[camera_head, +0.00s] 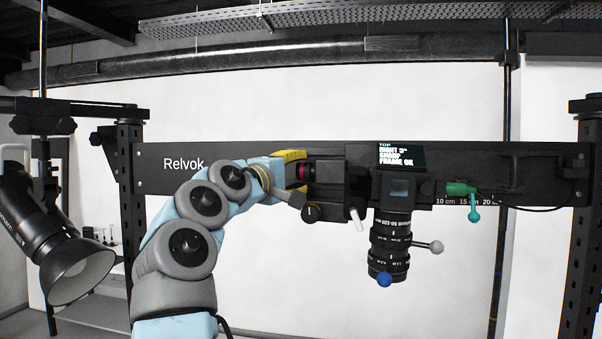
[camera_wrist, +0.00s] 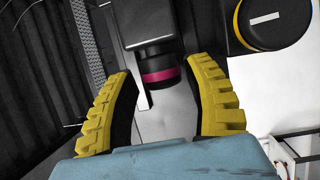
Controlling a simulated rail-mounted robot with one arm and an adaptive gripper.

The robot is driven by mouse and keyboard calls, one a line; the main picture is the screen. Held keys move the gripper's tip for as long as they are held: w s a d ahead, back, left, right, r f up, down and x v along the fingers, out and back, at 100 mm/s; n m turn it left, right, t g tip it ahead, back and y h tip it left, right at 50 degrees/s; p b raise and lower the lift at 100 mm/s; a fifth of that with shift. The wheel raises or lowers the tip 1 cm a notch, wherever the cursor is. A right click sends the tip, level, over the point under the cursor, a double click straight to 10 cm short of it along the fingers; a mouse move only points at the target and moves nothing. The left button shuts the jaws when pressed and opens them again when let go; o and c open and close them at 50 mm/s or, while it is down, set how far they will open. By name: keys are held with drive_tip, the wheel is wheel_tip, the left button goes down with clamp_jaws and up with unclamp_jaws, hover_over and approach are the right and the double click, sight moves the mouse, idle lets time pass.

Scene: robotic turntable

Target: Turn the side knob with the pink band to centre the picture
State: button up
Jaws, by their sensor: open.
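The side knob with the pink band (camera_head: 301,171) sticks out from the left of the black camera mount (camera_head: 328,172). In the wrist view the knob (camera_wrist: 160,77) shows a dark body with a pink band, lying between my fingertips. My gripper (camera_head: 297,172) reaches it from the left; its yellow fingers (camera_wrist: 162,68) are open on either side of the knob, with gaps visible. In the head view the fingers partly hide the knob. The small screen (camera_head: 401,155) above the camera appears to read "TOP", "RIGHT 3°", "SHARP", "FRAME OK".
A black knob with a yellow ring (camera_head: 311,213) and a white-tipped lever (camera_head: 356,218) sit close below the mount. The lens (camera_head: 390,245) hangs down with a blue knob (camera_head: 384,279) and a grey ball lever (camera_head: 436,248). A green handle (camera_head: 473,212) is at right. A lamp (camera_head: 75,265) hangs at left.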

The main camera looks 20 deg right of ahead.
drive_tip(key=v, duration=1.1)
idle(0.3)
